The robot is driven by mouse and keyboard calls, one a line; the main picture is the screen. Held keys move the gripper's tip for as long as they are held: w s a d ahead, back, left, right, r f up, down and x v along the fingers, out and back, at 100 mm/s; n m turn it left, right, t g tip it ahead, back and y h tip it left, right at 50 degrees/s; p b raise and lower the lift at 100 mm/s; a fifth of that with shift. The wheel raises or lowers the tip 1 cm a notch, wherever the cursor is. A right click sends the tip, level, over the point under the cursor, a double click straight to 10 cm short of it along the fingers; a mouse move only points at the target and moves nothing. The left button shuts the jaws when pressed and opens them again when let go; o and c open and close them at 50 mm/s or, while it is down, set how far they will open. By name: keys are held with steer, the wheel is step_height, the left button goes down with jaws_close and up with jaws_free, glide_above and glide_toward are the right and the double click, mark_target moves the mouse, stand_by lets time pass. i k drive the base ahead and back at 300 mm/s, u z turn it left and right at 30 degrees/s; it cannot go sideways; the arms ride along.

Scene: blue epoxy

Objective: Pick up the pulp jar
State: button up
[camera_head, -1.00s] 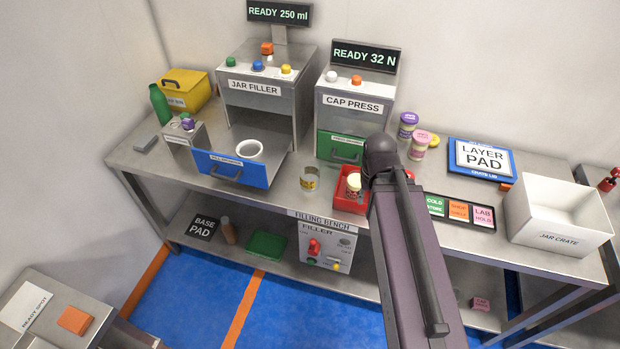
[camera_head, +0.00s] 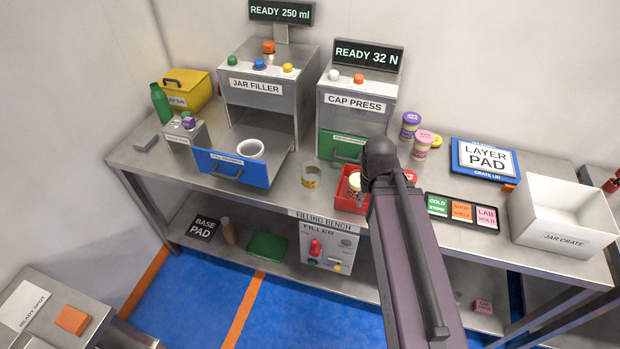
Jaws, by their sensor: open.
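No label in view clearly reads pulp, so I cannot tell which jar is the pulp jar. A purple-lidded jar (camera_head: 410,126) and a pink-lidded jar (camera_head: 422,145) stand upright on the bench, right of the cap press. A pale-topped jar (camera_head: 355,183) is in the red tray (camera_head: 345,203), partly hidden by my arm. My arm rises from the lower right to a dark joint over the bench. My gripper is not visible.
The jar filler (camera_head: 258,88) with its blue drawer (camera_head: 232,170) and the cap press (camera_head: 357,98) stand at the back. The layer pad (camera_head: 486,158), label tray (camera_head: 462,212) and white jar crate (camera_head: 563,213) are to the right. Bare bench lies around the open jar.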

mark_target(311, 169)
steer(key=u, duration=0.2)
steer(key=k, duration=1.15)
steer(key=z, duration=0.55)
steer(key=i, duration=1)
steer(key=z, duration=0.1)
